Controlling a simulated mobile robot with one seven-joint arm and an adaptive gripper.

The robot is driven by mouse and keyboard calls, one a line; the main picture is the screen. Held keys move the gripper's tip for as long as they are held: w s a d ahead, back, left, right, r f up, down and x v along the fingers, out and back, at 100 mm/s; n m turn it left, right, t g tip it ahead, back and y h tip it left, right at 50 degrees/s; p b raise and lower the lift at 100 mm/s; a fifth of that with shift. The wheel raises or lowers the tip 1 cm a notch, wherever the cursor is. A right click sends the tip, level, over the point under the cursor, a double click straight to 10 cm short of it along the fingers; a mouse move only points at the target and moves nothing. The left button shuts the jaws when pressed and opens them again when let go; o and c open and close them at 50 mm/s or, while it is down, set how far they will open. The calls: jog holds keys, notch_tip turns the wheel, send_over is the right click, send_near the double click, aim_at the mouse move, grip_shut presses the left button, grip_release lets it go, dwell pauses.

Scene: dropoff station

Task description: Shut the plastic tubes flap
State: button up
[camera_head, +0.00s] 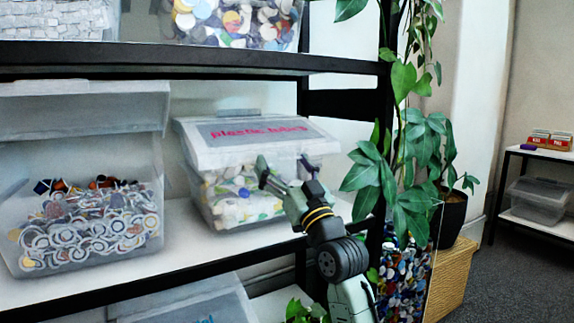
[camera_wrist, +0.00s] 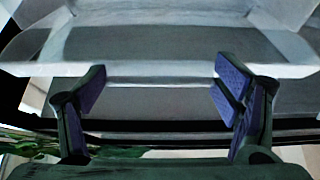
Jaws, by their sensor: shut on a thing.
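The plastic tubes bin (camera_head: 215,205) is a clear bin of mixed pieces on the middle shelf. Its flap (camera_head: 205,158), with a grey label and pink lettering, lies over the top and tilts a little; a gap under its front edge cannot be judged. My gripper (camera_head: 285,170) is at the front right of the bin, by the flap's front edge. In the wrist view my gripper (camera_wrist: 160,85) has its two fingers wide apart, with the pale edge of the flap (camera_wrist: 160,70) spanning between them. The exact contact at the pads is hard to see.
An open-flapped bin of round pieces (camera_head: 85,225) stands to the left on the same shelf (camera_head: 190,245). A dark upper shelf edge (camera_head: 180,62) runs above. A leafy plant (camera_head: 395,180) hangs close to the right of my arm. Another bin (camera_head: 190,305) is below.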

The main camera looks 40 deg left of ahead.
jog(key=shift+w+a+f+b, duration=0.15)
jog(key=shift+a+f+b, duration=0.2)
jog(key=shift+f, duration=0.3)
jog(key=shift+w+a+f+b, duration=0.1)
jog(key=shift+a+f+b, duration=0.15)
jog(key=shift+f, duration=0.35)
jog(key=shift+a+f, duration=0.15)
jog(key=o, duration=1.2)
jog(key=shift+o, duration=0.8)
jog(key=shift+w+a+f, duration=0.1)
jog(key=shift+o, duration=1.2)
jog(key=shift+r, duration=0.25)
jog(key=shift+d, duration=0.25)
jog(key=v, duration=1.2)
